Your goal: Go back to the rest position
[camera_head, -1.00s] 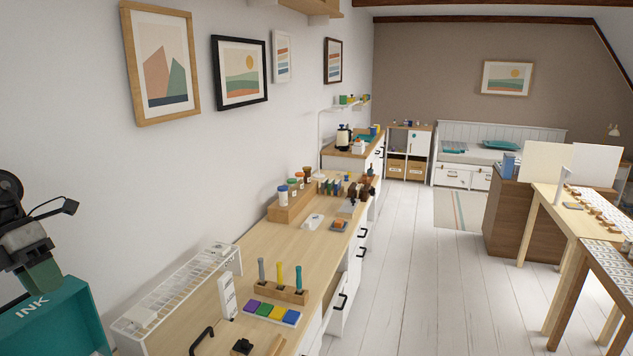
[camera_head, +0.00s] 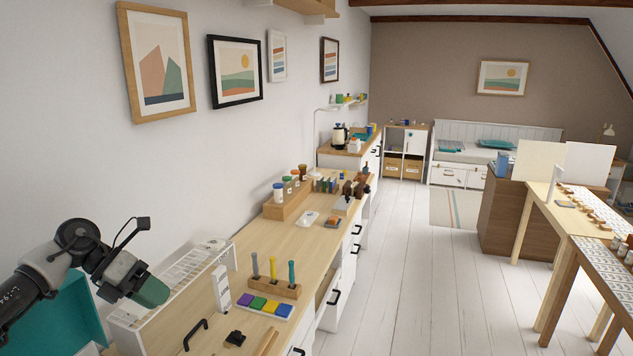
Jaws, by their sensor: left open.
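My left gripper (camera_head: 150,291) is at the lower left, on the end of my grey arm. Its green-tipped fingers are open, and nothing shows between them. It is in front of the white slotted rack (camera_head: 190,272) in the picture. The teal box (camera_head: 55,322) is behind and below my left arm, partly hidden by it. My right gripper is not in view.
The wooden desk (camera_head: 272,240) runs along the wall. On it are a wooden pen holder (camera_head: 274,288), a colour palette (camera_head: 264,306), a white upright box (camera_head: 221,288) and a wooden jar rack (camera_head: 285,205). The white plank floor (camera_head: 420,270) is clear.

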